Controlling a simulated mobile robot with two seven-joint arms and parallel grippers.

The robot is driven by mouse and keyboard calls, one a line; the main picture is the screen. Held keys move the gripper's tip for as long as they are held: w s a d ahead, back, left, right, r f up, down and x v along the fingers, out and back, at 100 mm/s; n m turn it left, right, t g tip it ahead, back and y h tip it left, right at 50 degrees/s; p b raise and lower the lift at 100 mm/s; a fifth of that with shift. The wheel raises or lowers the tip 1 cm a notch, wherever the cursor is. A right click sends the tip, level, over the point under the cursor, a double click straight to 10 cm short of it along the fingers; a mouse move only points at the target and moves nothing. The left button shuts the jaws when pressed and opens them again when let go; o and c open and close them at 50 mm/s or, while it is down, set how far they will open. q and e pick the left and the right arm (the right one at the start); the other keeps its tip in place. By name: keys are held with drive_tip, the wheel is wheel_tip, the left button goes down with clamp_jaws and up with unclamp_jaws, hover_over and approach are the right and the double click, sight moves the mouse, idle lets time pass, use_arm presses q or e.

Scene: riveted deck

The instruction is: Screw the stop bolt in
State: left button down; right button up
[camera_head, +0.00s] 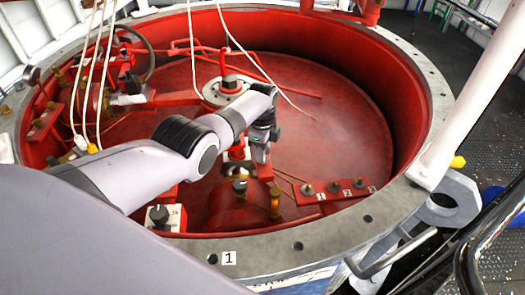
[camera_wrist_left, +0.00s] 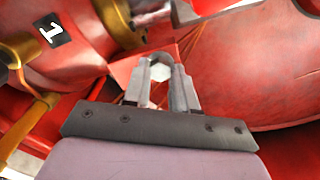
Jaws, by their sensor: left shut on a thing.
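My left gripper (camera_head: 261,156) reaches down inside the red round vessel (camera_head: 345,110), above a red fitting near its front. In the left wrist view the two grey fingers of my left gripper (camera_wrist_left: 168,85) are closed around a pale hexagonal piece (camera_wrist_left: 159,74), which looks like the head of the stop bolt. Red metal lies right behind the fingertips. The bolt's shank is hidden, so I cannot tell how deep it sits. In the head view the bolt is hidden by the gripper. My right gripper is not in view.
A red bar (camera_head: 322,198) with several bolts and number labels lies to the right of the gripper. A white box with a black knob (camera_head: 159,214) stands front left. The grey flange (camera_head: 300,240) rings the vessel. Thin cables hang at the back. The vessel's right floor is clear.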

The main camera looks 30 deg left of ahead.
use_arm(q)
drive_tip(key=m, duration=0.4)
drive_tip(key=shift+w+a+r+m, duration=0.1)
drive_tip(key=shift+w+r+m, duration=0.15)
drive_tip(key=shift+r+m, duration=0.15)
drive_tip(key=m, duration=0.3)
drive_tip(key=shift+f+m, duration=0.1)
drive_tip(key=shift+m, duration=0.2)
drive_tip(key=m+b, duration=0.1)
drive_tip(key=m, duration=0.4)
drive_tip(key=shift+m+b, duration=0.4)
drive_tip(key=shift+m, duration=0.7)
drive_tip(key=shift+f+m+b, duration=0.2)
drive_tip(key=shift+m+b, duration=0.5)
drive_tip(key=shift+m, duration=0.1)
drive_tip(key=m+b, duration=0.2)
drive_tip(key=b, duration=0.4)
drive_tip(key=shift+s+f+m+b, duration=0.1)
drive_tip(key=shift+f+m+b, duration=0.05)
drive_tip(key=shift+m+b, duration=0.15)
drive_tip(key=m+b, duration=0.1)
drive_tip(key=b, duration=0.3)
drive_tip(key=shift+r+m+b, duration=0.2)
drive_tip(key=shift+m+b, duration=0.1)
drive_tip(key=shift+b, duration=0.45)
drive_tip(key=shift+r, duration=0.1)
